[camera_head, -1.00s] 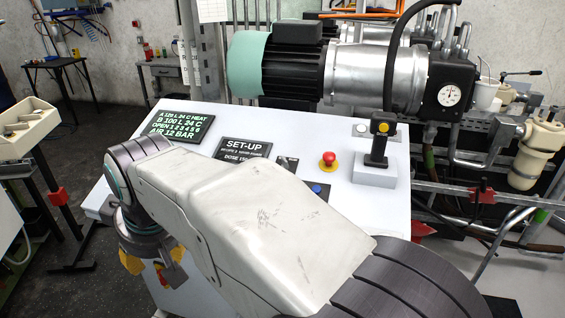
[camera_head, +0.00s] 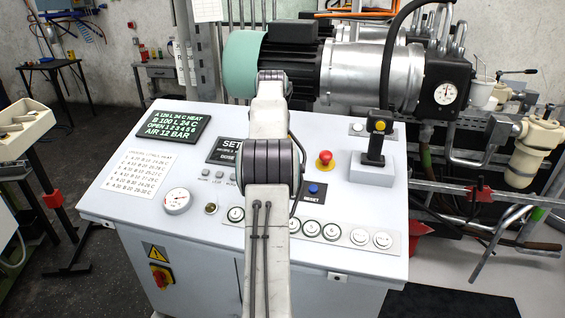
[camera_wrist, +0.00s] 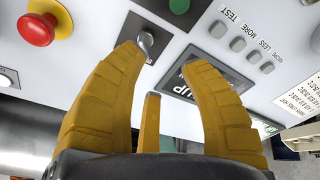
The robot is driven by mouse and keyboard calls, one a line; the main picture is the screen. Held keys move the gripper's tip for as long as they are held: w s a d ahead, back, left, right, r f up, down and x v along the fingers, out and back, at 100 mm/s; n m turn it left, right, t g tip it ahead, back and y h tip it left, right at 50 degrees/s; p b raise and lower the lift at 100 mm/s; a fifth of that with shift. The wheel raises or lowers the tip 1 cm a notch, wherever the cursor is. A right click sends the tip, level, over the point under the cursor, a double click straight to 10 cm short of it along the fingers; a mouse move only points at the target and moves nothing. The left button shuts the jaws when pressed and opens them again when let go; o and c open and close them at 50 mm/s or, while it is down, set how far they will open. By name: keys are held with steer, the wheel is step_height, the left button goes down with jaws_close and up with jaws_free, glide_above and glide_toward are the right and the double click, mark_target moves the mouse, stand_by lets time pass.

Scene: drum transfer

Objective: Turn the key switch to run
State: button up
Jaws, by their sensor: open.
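The key switch (camera_wrist: 145,44), a silver key on a dark plate, shows in the wrist view just beyond the tip of the left-hand finger. Its lettering cannot be read, and I cannot tell which position it points to. In the head view the switch is hidden behind my arm. My gripper (camera_wrist: 162,58) has its yellow fingers spread wide over the panel. The key lies near the left-hand fingertip, and nothing is held. Whether that finger touches the key is unclear. My gripper is hidden behind my arm in the head view.
The white control panel (camera_head: 330,262) carries a red stop button (camera_head: 325,159), also in the wrist view (camera_wrist: 37,29). A blue reset button (camera_head: 313,189), a joystick (camera_head: 377,140) and the SET-UP display (camera_wrist: 240,92) are close by. A motor (camera_head: 290,70) stands behind the panel.

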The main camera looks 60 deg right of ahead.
steer(key=d+f+p, duration=0.1)
steer(key=f+p, duration=0.1)
steer(key=d+f+p, duration=0.2)
steer(key=f, duration=0.1)
steer(key=d+f+p, duration=0.2)
steer(key=shift+f, duration=0.25)
stand_by(0.4)
jaws_close()
stand_by(0.3)
